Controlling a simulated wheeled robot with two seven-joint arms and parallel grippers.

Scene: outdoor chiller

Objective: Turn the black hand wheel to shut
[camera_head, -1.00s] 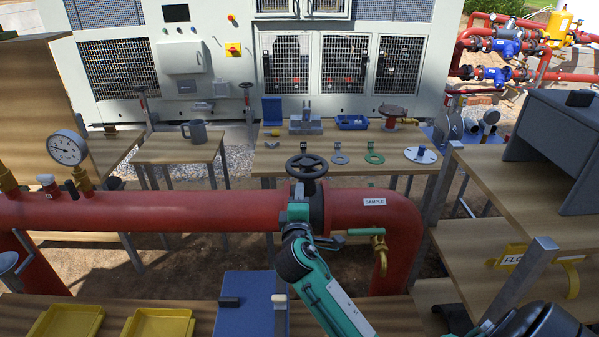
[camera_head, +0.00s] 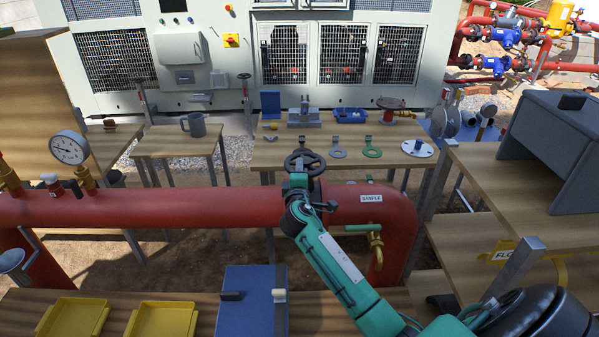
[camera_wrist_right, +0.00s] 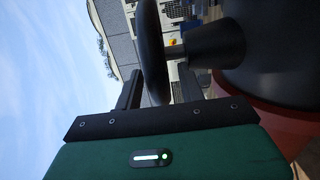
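The black hand wheel (camera_head: 305,161) sits on top of a valve on the red pipe (camera_head: 130,208), in the middle of the head view. My right gripper (camera_head: 298,181) is at the wheel's near side, and its arm comes in from the lower right. In the right wrist view the wheel's dark rim (camera_wrist_right: 153,52) stands between the two black fingers of the gripper (camera_wrist_right: 160,88). The fingers look apart, with a gap beside the rim. Whether one finger touches the rim is unclear. My left gripper is not in view.
A brass tap (camera_head: 375,245) hangs from the pipe right of the valve, and a gauge (camera_head: 69,148) stands at left. A table (camera_head: 262,160) with several parts is behind the wheel. Yellow trays (camera_head: 160,320) and a blue box (camera_head: 245,300) are in front.

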